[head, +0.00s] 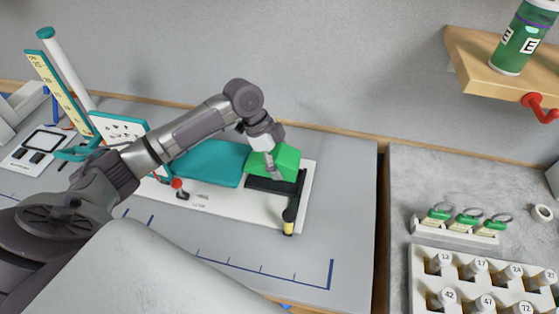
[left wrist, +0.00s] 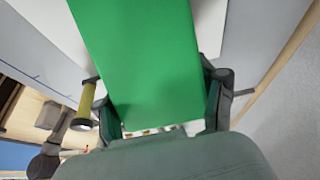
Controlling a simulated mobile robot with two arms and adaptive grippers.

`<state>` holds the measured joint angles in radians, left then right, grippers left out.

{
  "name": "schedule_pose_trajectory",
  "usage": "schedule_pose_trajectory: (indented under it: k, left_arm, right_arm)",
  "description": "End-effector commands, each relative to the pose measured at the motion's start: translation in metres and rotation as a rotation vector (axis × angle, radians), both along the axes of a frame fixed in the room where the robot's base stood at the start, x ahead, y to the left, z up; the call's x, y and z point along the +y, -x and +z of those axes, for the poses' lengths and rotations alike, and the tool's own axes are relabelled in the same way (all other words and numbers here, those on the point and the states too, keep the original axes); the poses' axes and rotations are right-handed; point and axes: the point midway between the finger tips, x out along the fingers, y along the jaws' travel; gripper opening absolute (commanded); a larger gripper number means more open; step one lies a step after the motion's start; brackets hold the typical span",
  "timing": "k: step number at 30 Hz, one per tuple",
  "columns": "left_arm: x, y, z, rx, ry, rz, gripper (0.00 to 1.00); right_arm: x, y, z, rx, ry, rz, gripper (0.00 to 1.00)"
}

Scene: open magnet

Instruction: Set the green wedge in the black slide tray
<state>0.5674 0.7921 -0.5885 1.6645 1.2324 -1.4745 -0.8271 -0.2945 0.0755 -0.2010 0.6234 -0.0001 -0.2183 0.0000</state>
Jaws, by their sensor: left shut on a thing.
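The green wedge (head: 289,158) is at the right end of the white base plate (head: 240,208), beside a teal block (head: 208,163). My left gripper (head: 270,166) comes down on the wedge and is shut on it. In the left wrist view the wedge (left wrist: 145,55) fills the space between the two fingers (left wrist: 163,115). The black slide tray (head: 268,186) shows as dark bars just below and right of the wedge. The wedge hides part of it, and I cannot tell whether the two touch. My right gripper is out of view.
A yellow-tipped black handle (head: 289,227) sticks out toward the front, near the wedge; its yellow part also shows in the left wrist view (left wrist: 87,101). A red-topped knob (head: 177,184) stands left. A labelled peg rack (head: 425,290) is on the right bench. The bench front is clear.

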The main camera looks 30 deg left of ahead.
Motion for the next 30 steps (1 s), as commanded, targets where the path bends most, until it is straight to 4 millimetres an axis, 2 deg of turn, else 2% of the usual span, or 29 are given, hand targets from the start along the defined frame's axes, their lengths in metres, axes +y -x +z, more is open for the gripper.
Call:
schedule_pose_trajectory:
  k: [1, 6, 15, 30]
  left_arm:
    - [0.0, 0.0, -0.008, -0.001, 0.0, 0.0, 0.33]
    - [0.0, 0.0, -0.02, -0.001, 0.0, 0.0, 0.33]
    - [0.0, 0.0, -0.04, 0.001, 0.001, 0.001, 0.33]
    - [0.0, 0.0, -0.044, 0.0, 0.001, 0.0, 0.33]
  right_arm:
    - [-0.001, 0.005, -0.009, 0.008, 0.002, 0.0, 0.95]
    - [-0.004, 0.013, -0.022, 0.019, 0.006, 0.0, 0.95]
    - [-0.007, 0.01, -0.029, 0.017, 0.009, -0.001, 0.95]
    - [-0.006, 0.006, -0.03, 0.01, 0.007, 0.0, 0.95]
